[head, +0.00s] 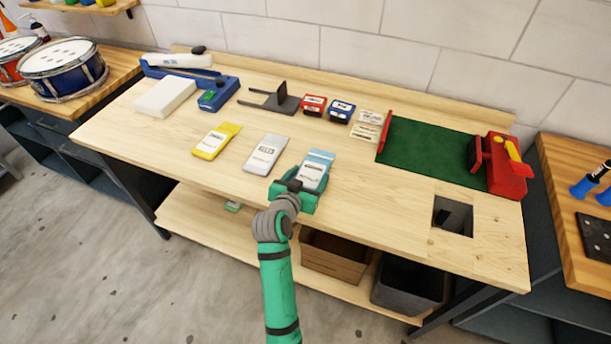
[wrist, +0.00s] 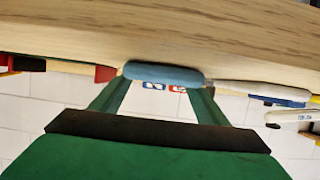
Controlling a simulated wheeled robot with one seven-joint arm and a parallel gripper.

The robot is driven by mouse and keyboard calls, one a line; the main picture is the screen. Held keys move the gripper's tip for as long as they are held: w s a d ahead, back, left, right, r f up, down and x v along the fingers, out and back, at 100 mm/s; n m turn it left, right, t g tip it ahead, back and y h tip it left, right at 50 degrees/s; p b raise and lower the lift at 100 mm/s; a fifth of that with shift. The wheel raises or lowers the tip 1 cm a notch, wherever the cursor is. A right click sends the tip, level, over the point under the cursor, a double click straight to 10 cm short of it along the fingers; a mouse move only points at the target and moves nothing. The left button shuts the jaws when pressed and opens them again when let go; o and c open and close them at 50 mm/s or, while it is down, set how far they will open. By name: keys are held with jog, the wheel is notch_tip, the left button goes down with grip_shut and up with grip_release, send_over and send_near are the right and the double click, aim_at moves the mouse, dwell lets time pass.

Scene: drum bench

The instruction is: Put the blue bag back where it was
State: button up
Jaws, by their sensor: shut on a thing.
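The blue bag (head: 317,168) is light blue with a white label, at the front middle of the bench in the head view. My green gripper (head: 298,190) is shut on its near end. In the wrist view the bag (wrist: 165,74) shows end-on between the two fingertips (wrist: 158,84). It is at or just above the bench top; I cannot tell if it touches. A grey-white bag (head: 267,153) lies just left of it, and a yellow bag (head: 216,140) lies further left. The gripper hides the blue bag's near end.
Behind stand a dark forked holder (head: 277,101), red box (head: 313,105), blue box (head: 341,110) and pale labelled packets (head: 366,131). A green mat (head: 425,151) with red end blocks lies right. A square hole (head: 453,215) is near the front right. Bare wood lies between bag and hole.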

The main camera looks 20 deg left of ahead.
jog(key=shift+f, duration=0.1)
jog(key=o, duration=1.1)
jog(key=shift+o, duration=0.9)
jog(key=shift+s+a, duration=0.1)
jog(key=shift+a, duration=0.05)
jog(key=shift+s, duration=0.15)
jog(key=v, duration=1)
jog(key=shift+s+r, duration=0.25)
jog(key=shift+r, duration=0.05)
jog(key=shift+s+a+r, duration=0.15)
jog(key=shift+s+a, duration=0.05)
jog(key=shift+s, duration=0.3)
jog(key=shift+d, duration=0.2)
